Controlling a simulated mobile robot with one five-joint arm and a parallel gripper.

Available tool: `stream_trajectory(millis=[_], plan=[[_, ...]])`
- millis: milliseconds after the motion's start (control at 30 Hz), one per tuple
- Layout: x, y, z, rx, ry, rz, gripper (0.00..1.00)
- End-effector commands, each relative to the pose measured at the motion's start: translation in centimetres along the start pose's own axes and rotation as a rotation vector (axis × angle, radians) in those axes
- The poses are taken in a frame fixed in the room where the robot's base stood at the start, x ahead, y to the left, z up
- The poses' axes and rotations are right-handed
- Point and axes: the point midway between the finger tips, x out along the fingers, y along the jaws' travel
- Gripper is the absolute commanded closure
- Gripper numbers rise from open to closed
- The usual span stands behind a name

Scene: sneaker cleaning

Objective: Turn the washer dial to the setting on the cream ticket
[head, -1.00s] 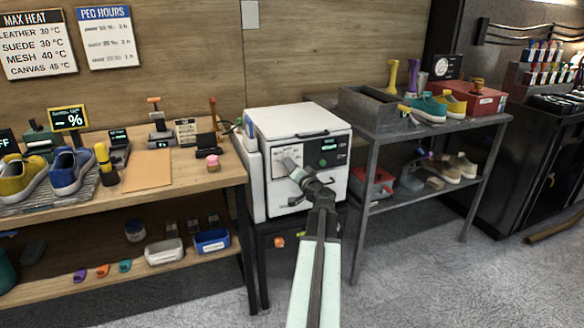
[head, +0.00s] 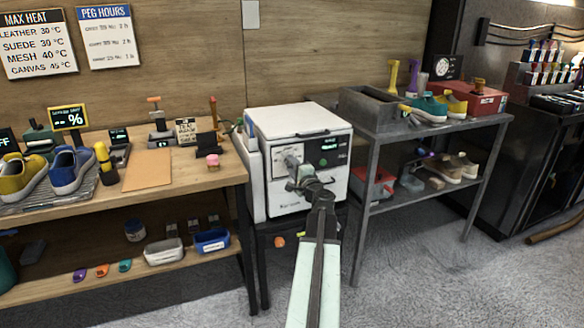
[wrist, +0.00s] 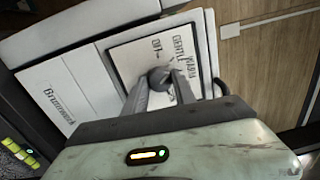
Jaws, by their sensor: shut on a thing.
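The white washer (head: 300,122) stands between the wooden bench and the grey shelf unit. Its dial (wrist: 160,77) is a dark knob on a pale panel, and in the wrist view lettering that seems to read OFF, GENTLE and WARM lies around it. My gripper (wrist: 163,88) is shut on the dial, one finger on each side; it also shows in the head view (head: 295,180), in front of the washer. The fingers hide part of the dial, and I cannot tell its exact setting. A small cream ticket (head: 186,130) stands on the bench; its print is too small to read.
The wooden bench (head: 215,178) at left holds sneakers, a brown sheet (head: 147,170) and small tools. The grey shelf unit (head: 378,150) stands close to the washer's right side. A small display (head: 329,147) sits right of the dial panel. The grey floor in front is free.

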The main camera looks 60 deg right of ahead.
Motion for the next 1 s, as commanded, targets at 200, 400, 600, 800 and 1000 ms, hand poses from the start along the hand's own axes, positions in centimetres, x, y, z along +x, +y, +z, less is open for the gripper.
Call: stream_trajectory(millis=[200, 400, 600, 800, 1000], plan=[[-0.04, 0.03, -0.01, 0.196, 0.007, -0.006, 1.00], [-0.05, 0.01, -0.05, 0.352, 0.013, -0.011, 1.00], [-0.06, 0.01, -0.07, 0.465, 0.017, -0.015, 1.00], [-0.08, 0.02, -0.08, 0.531, 0.019, -0.017, 1.00], [-0.09, 0.03, -0.08, 0.556, 0.020, -0.018, 1.00]])
